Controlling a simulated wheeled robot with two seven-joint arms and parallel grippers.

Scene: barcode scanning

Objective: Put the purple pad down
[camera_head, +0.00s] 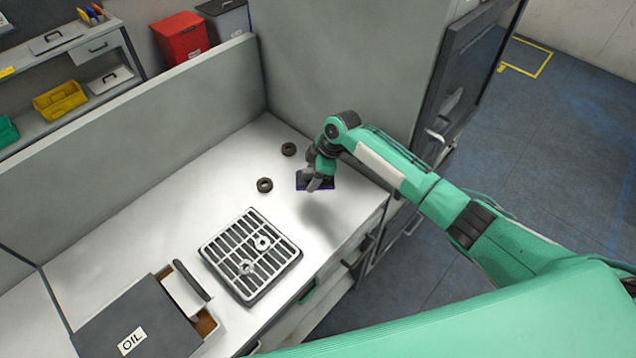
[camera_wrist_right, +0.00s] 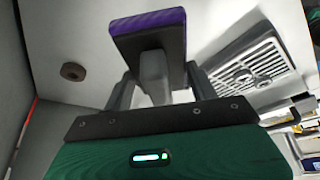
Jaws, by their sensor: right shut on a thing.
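The purple pad is a dark block with a purple edge, held in my right gripper; it shows large in the right wrist view (camera_wrist_right: 150,33) and small in the head view (camera_head: 325,183). My right gripper (camera_head: 314,180) is shut on it, by a grey part beneath the pad in the wrist view (camera_wrist_right: 155,80). In the head view the gripper is over the right part of the white worktop (camera_head: 140,225), and a soft shadow lies below it. The gripper hides part of the pad. My left gripper is not in view.
Two dark rings (camera_head: 265,185) (camera_head: 289,149) lie left of the gripper. A grey grate (camera_head: 212,262) with round metal parts on it lies nearer the front. A dark box marked OIL (camera_head: 110,320) is at the front left. Grey panels (camera_head: 130,125) bound the back.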

